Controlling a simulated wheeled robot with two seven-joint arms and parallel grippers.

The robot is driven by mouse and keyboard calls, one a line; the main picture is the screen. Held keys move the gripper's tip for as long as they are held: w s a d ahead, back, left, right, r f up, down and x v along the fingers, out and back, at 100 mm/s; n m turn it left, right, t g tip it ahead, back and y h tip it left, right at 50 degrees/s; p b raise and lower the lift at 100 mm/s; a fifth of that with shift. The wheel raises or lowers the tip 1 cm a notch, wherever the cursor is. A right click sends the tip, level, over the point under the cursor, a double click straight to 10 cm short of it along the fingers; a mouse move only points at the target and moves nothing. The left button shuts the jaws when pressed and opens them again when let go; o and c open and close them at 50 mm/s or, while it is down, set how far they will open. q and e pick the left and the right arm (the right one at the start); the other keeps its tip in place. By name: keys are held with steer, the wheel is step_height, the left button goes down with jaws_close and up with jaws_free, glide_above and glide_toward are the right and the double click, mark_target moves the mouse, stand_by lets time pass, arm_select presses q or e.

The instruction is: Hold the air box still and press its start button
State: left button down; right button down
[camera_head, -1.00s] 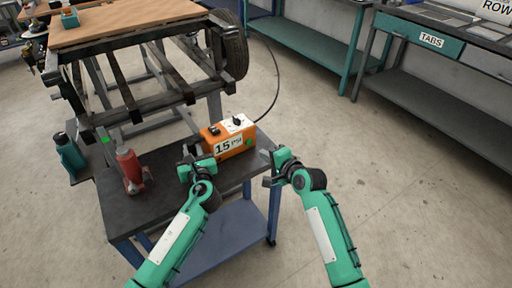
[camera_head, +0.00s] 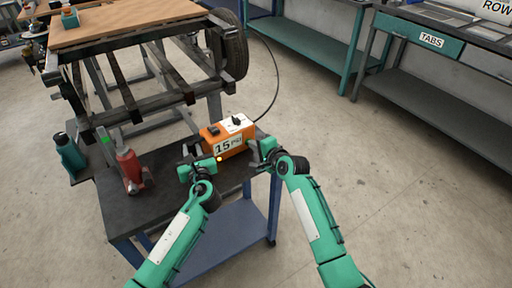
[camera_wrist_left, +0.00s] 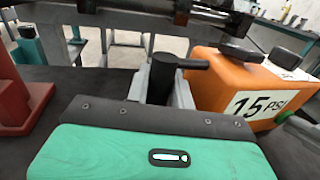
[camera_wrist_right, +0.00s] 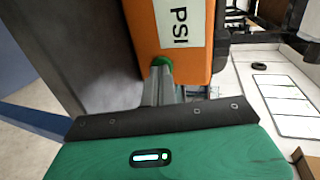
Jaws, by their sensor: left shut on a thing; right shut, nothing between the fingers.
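The air box (camera_head: 229,146) is orange with a white "15 PSI" label and stands on the dark cart top. My left gripper (camera_head: 193,153) is at its left end. In the left wrist view, the fingers are shut on a black upright stub (camera_wrist_left: 163,77) whose short side arm points to the box. My right gripper (camera_head: 254,152) is at the box's right end, shut and empty. In the right wrist view, its fingertips (camera_wrist_right: 163,80) meet the green start button (camera_wrist_right: 161,62) and partly cover it. I cannot tell whether the button is pushed in.
A red bottle jack (camera_head: 129,170) stands on the cart (camera_head: 155,205) left of my left gripper. A teal bottle (camera_head: 70,155) is further left. A metal frame with a wheel (camera_head: 234,58) is behind the box. A dark hose (camera_head: 277,82) runs up from the box.

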steer(key=shift+w+a, duration=0.4)
steer(key=shift+w, duration=0.05)
steer(key=shift+w+a, duration=0.2)
steer(key=shift+w, duration=0.1)
stand_by(0.4)
steer(key=shift+s+d, duration=0.35)
steer(key=shift+s, duration=0.2)
steer(key=v, duration=1.2)
steer(key=shift+s+d+f, duration=0.25)
steer(key=shift+s+d, duration=0.05)
stand_by(2.2)
